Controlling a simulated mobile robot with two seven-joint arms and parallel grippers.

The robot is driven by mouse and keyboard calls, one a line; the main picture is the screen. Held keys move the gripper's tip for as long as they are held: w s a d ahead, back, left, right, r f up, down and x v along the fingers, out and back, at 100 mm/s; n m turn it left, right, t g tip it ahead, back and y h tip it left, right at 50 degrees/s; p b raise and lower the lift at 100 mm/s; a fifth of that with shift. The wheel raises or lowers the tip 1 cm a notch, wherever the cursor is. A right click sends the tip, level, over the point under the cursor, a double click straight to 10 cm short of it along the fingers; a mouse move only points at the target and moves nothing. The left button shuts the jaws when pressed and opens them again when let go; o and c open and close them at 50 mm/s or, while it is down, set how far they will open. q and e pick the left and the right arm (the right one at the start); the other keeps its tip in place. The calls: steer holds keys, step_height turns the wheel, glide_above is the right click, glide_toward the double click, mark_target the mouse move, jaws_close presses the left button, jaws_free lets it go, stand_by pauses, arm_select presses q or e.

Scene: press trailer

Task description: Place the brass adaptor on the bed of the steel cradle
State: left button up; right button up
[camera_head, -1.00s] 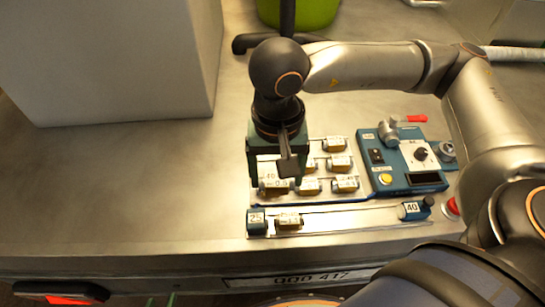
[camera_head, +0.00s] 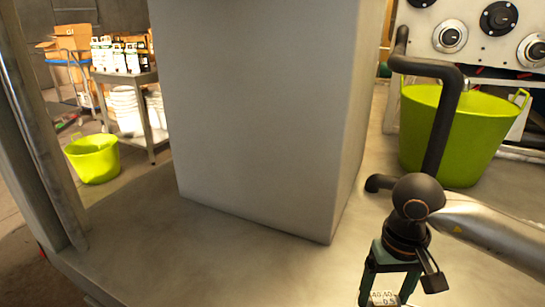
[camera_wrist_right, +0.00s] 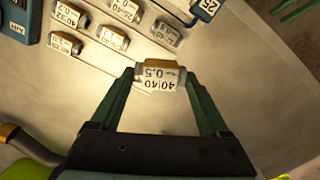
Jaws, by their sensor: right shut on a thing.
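My right gripper (camera_head: 388,292) is low at the right of the head view, its dark green fingers pointing down. It is shut on a brass adaptor (camera_wrist_right: 160,74) with a white label, reading about 40/40 and 0.5. The adaptor lies crosswise between the fingertips in the wrist view, above the bare metal top; its labelled face also shows at the bottom edge of the head view (camera_head: 383,298). I cannot make out the steel cradle for certain in either view. My left gripper is not in view.
A tall grey box (camera_head: 260,110) stands on the metal top. A green tub (camera_head: 455,140) is behind a black bent pipe (camera_head: 441,125).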

mark_target(385, 304)
steer(key=r+p, duration=0.2)
steer(key=s+r+p, duration=0.1)
steer(key=r+p, duration=0.2)
steer(key=shift+s+r, duration=0.2)
steer(key=shift+r, duration=0.1)
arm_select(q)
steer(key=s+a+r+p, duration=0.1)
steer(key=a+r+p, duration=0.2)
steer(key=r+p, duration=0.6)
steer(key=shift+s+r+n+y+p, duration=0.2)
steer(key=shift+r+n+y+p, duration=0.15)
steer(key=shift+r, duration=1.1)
arm_select(e)
step_height(385, 304, up, 8)
steer(key=s, duration=0.2)
steer(key=shift+s+f, duration=0.15)
steer(key=shift+s, duration=0.25)
